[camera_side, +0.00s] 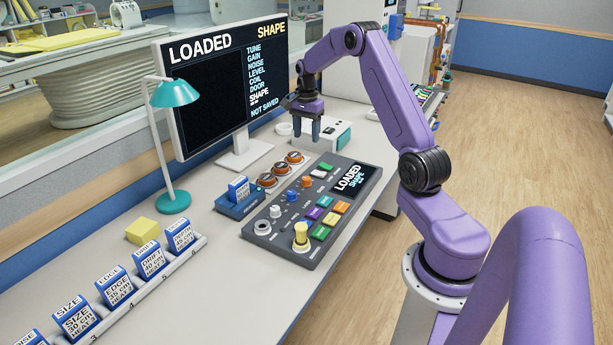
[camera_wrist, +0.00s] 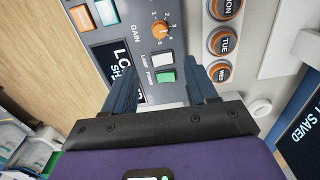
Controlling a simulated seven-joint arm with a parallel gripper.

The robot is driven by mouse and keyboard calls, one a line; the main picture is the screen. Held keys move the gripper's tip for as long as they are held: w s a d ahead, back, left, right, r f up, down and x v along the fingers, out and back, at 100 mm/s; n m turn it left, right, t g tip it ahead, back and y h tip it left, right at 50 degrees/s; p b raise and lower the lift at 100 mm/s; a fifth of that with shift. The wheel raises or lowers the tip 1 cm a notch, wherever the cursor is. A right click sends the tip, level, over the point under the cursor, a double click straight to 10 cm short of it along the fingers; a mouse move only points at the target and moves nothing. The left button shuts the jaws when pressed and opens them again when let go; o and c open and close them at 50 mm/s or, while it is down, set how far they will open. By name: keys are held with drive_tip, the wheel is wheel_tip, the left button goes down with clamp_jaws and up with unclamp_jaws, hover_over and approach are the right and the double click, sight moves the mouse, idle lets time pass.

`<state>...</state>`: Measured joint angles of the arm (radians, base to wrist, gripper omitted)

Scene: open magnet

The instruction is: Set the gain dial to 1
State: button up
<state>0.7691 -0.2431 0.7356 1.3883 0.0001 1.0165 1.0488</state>
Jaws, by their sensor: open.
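The gain dial is an orange knob (camera_wrist: 160,29) beside the word GAIN in the wrist view, with small numbers around it. I cannot tell for sure which number it points at. In the side view it appears as the orange knob (camera_side: 306,182) on the grey control panel (camera_side: 262,237). My gripper (camera_side: 306,134) is open and empty, above the panel's far end, apart from it. In the wrist view, its two fingers (camera_wrist: 163,84) are spread either side of the white LAMP button (camera_wrist: 161,56) and green POWER button (camera_wrist: 165,76), with the dial ahead of them.
The panel also holds a blue knob (camera_side: 292,195), a white knob (camera_side: 275,211), coloured keys and a yellow lever (camera_side: 301,235). A monitor (camera_side: 220,85) and teal lamp (camera_side: 174,94) stand behind.

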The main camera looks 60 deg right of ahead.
sight(306, 178)
wheel_tip(306, 178, down, 16)
drive_tip(key=shift+f, duration=0.1)
idle(0.4)
drive_tip(key=c, duration=1.1)
drive_tip(key=shift+o, duration=0.2)
